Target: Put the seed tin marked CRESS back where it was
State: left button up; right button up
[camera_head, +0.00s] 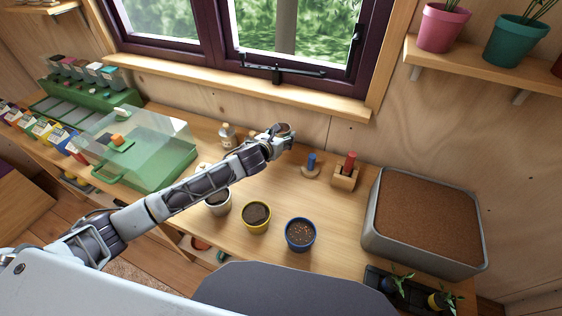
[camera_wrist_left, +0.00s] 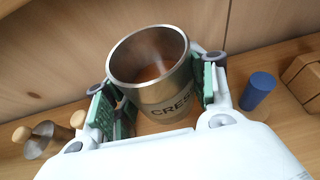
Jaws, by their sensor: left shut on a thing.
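The seed tin (camera_wrist_left: 165,95) is an open metal cylinder with CRESS in dark letters on its side. Its inside is bare metal with a brownish bottom. My left gripper (camera_wrist_left: 160,98) is shut around it, with green pads on both sides. In the head view the left gripper (camera_head: 279,140) is over the back of the bench below the window, and only a little of the tin (camera_head: 285,127) shows. I cannot tell whether the tin touches the bench. My right gripper is not in view.
A blue peg on a round wooden base (camera_head: 310,171) and a red-topped wooden block (camera_head: 346,178) stand to the right. White, yellow (camera_head: 256,216) and blue (camera_head: 300,234) pots stand in front. A soil-filled metal tub (camera_head: 376,226) and a green clear-lidded case (camera_head: 150,165) flank the bench.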

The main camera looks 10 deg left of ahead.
pick_arm(q)
send_over(281, 163)
jog(key=shift+w+f, duration=0.15)
jog(key=shift+f, duration=1.4)
jog(key=shift+w+f, duration=0.1)
jog(key=shift+f, duration=1.45)
jog(key=shift+f, duration=0.1)
jog(key=shift+f+b, duration=0.3)
jog(key=shift+f, duration=1.5)
jog(key=shift+f, duration=0.1)
jog(key=o, duration=1.1)
jog(key=shift+s, duration=0.15)
jog(key=shift+v, duration=5.95)
